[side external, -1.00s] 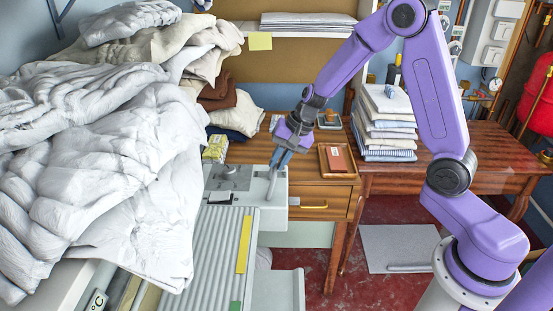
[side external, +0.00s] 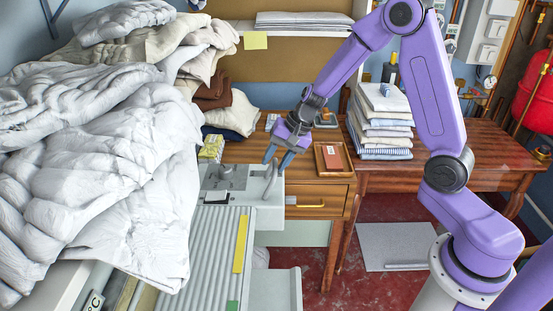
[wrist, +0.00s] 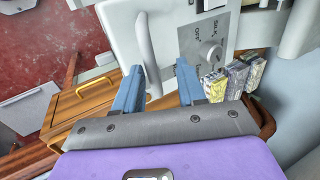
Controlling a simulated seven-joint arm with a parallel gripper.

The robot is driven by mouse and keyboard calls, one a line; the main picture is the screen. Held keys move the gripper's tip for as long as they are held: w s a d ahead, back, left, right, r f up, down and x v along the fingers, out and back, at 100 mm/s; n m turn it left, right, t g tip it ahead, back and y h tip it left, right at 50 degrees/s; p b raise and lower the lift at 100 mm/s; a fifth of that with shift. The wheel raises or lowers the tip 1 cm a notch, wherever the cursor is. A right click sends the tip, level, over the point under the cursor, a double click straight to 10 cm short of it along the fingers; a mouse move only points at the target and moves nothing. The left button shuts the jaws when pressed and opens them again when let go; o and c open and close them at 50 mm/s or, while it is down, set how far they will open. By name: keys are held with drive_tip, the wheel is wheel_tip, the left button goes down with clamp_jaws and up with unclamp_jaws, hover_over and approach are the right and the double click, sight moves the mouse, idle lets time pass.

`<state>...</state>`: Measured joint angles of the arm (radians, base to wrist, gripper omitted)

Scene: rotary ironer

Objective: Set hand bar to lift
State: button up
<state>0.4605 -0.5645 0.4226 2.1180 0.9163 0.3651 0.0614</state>
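The hand bar (side external: 269,184) is a grey lever standing up from the right part of the ironer's pale end housing (side external: 240,217). In the wrist view the hand bar (wrist: 147,45) is a light grey curved bar, and its near end runs down between my fingers, closer to the left one. My gripper (side external: 278,160) is open at the top of the bar, with blue fingers spread apart. In the wrist view my gripper (wrist: 160,66) shows a clear gap between the fingers, and neither is seen pressing on the bar. Exact contact cannot be told.
A control plate with a knob (wrist: 209,54) lies beside the bar. Small boxes (side external: 211,148) stand behind the housing. A wooden tray (side external: 318,165) sits on the desk to the right. White bedding (side external: 100,170) is heaped at left; the ribbed ironer bed (side external: 205,265) is in front.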

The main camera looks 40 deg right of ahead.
drive_tip(key=v, duration=1.7)
drive_tip(key=shift+r, duration=0.2)
drive_tip(key=shift+s, duration=0.1)
drive_tip(key=s+a+f+n+g+h, duration=0.1)
drive_tip(key=s+a+f+n, duration=0.1)
drive_tip(key=s+n, duration=0.5)
drive_tip(key=s+a+f+n+g+h, duration=0.1)
drive_tip(key=s+a+f+n, duration=0.1)
drive_tip(key=s+n, duration=0.5)
drive_tip(key=s+a+f+n+g+h, duration=0.1)
drive_tip(key=s+a+f+n, duration=0.2)
drive_tip(key=s+n, duration=0.4)
drive_tip(key=s, duration=0.7)
drive_tip(key=shift+f+n+g, duration=0.3)
